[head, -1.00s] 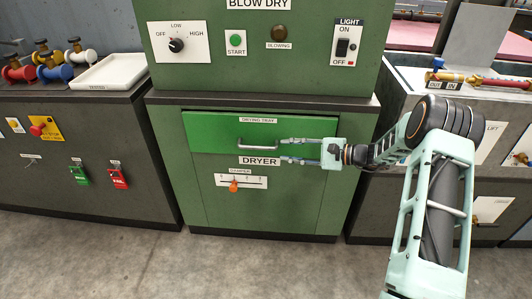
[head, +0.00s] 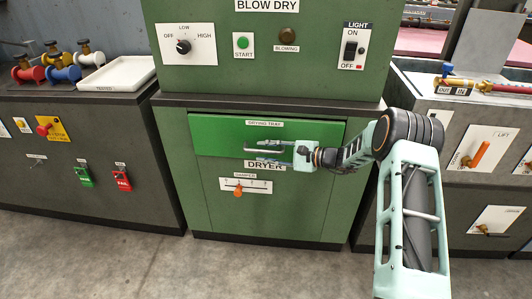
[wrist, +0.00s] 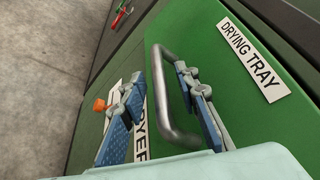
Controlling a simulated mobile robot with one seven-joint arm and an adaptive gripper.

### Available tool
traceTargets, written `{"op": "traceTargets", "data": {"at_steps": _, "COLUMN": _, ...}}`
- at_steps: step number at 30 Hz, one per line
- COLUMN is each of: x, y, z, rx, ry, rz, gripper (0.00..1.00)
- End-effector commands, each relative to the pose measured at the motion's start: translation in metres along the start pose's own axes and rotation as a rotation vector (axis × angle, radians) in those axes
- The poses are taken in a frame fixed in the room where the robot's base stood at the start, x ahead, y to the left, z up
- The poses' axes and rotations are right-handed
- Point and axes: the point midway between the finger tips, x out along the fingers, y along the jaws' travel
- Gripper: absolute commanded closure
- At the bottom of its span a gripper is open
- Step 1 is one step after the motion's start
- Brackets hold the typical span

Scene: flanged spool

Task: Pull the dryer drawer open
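The dryer drawer (head: 215,138) is a bright green front labelled "DRYING TRAY" in the green dryer cabinet, and it looks flush with the cabinet. Its curved metal handle (head: 262,149) is at the middle of the front; in the wrist view the handle (wrist: 165,90) runs between the two blue-padded fingers. My gripper (head: 268,151) is at the handle, coming from the right. In the wrist view my gripper (wrist: 160,105) is open, with one finger on each side of the bar. The bar is close to the right finger; whether they touch I cannot tell.
An orange damper slider (head: 238,192) sits below the drawer. Above are a dial (head: 183,47), a green start button (head: 242,42) and a light switch (head: 351,50). Grey cabinets flank the dryer; a white tray (head: 117,73) stands on the left one. The floor in front is clear.

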Motion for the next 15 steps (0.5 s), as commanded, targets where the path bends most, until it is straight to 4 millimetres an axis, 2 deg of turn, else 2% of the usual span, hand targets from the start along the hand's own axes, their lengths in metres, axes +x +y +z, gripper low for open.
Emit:
{"op": "traceTargets", "data": {"at_steps": 4, "x": -0.0003, "y": -0.0001, "z": -0.0001, "rx": 0.000, "ry": 0.000, "rz": 0.000, "gripper": 0.72}}
{"op": "traceTargets", "data": {"at_steps": 11, "x": -0.0004, "y": -0.0001, "z": 0.0000, "rx": 0.000, "ry": 0.000, "rz": 0.000, "gripper": 0.98}}
{"op": "traceTargets", "data": {"at_steps": 15, "x": -0.0005, "y": -0.0001, "z": 0.0000, "rx": 0.000, "ry": 0.000, "rz": 0.000, "gripper": 1.00}}
